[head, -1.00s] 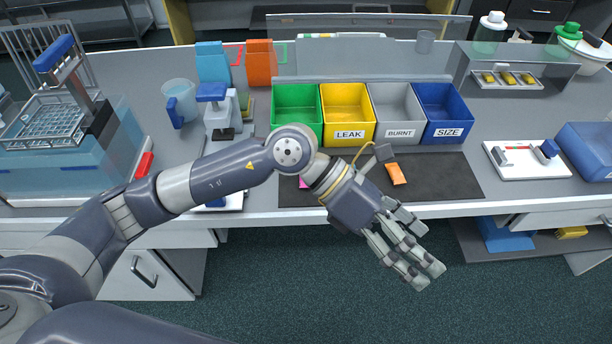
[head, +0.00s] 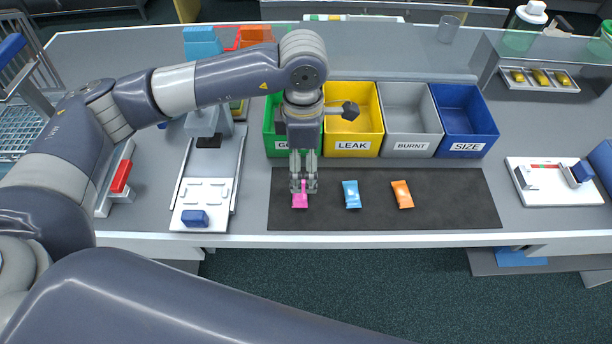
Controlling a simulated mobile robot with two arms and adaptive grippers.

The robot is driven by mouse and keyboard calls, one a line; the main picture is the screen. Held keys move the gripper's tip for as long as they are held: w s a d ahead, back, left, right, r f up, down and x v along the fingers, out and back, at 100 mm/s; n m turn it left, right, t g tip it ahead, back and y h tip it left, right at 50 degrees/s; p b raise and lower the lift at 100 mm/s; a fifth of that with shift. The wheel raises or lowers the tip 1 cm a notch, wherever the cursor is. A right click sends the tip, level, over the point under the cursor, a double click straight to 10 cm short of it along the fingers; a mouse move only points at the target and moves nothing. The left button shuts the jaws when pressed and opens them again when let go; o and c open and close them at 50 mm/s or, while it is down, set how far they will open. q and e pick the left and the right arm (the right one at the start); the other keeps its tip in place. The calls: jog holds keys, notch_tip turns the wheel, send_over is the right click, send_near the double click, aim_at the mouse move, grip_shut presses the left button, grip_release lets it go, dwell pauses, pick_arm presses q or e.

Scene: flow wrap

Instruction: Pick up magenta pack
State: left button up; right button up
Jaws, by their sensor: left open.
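The magenta pack (head: 300,201) lies on the left part of the black mat (head: 450,200). My left gripper (head: 303,188) points down right over it, with its fingers open. The fingertips hide the upper part of the pack, and I cannot tell whether they touch it. My right gripper is not in view.
A blue pack (head: 351,194) and an orange pack (head: 402,194) lie to the right on the mat. Behind stand a green bin (head: 271,145), a yellow LEAK bin (head: 352,145), a grey BURNT bin (head: 411,146) and a blue SIZE bin (head: 467,147). A white device (head: 204,190) stands left of the mat.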

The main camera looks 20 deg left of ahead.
pick_arm(q)
send_over(303, 193)
jog(key=f, duration=0.4)
jog(key=shift+s+f+p, duration=0.2)
jog(key=shift+s+p, duration=0.2)
jog(key=shift+w+f, duration=0.1)
jog(key=shift+f, duration=0.15)
jog(key=shift+w+f+p, duration=0.1)
jog(key=shift+f+p, duration=0.2)
jog(key=shift+f, duration=0.05)
jog(key=f, duration=0.2)
jog(key=f+p, duration=0.1)
jog(key=f, duration=0.1)
jog(key=shift+w+a+f, duration=0.1)
jog(key=shift+w+f, duration=0.1)
jog(key=shift+f, duration=0.15)
jog(key=c, duration=0.9)
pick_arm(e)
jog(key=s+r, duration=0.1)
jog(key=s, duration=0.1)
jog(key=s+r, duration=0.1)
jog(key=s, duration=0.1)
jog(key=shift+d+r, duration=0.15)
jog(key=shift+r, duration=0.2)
